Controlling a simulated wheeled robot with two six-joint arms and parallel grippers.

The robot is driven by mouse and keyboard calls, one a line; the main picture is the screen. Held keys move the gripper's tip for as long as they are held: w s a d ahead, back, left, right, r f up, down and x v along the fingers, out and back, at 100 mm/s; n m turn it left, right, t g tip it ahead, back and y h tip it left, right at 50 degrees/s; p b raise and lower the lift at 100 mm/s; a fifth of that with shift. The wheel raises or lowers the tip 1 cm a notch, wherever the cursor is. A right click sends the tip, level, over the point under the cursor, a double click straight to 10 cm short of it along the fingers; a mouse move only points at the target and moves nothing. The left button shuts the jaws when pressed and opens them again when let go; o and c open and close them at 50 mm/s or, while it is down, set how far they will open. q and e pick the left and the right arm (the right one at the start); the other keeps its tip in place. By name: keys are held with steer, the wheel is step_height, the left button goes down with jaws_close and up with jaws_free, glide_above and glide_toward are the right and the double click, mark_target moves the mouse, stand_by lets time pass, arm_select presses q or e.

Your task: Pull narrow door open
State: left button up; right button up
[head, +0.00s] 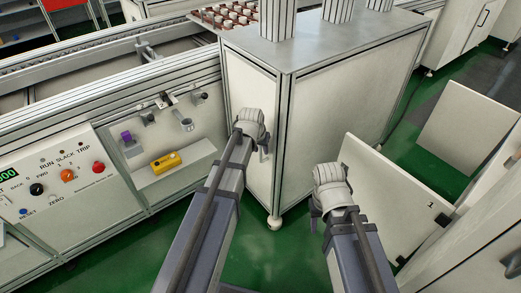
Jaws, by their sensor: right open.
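The narrow door appears to be the slim pale panel (250,87) on the near end of the metal-topped cabinet (330,110). It looks flush with its frame, though my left arm covers its middle and lower part. My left gripper (263,150) is at this panel, close to its right edge. Its wrist hides most of the fingers, so their grip and any contact with a handle cannot be made out. My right gripper (316,214) is open, low in front of the cabinet's wide side and apart from the narrow panel. Its fingers are mostly hidden by the wrist.
A control panel (65,185) with knobs and buttons is at left. A shelf beside it has a yellow device (166,162). White panels (385,190) stand at right, close to my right arm. Green floor (285,250) shows between my arms.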

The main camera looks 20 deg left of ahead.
arm_select(q)
jaws_close()
stand_by(1.1)
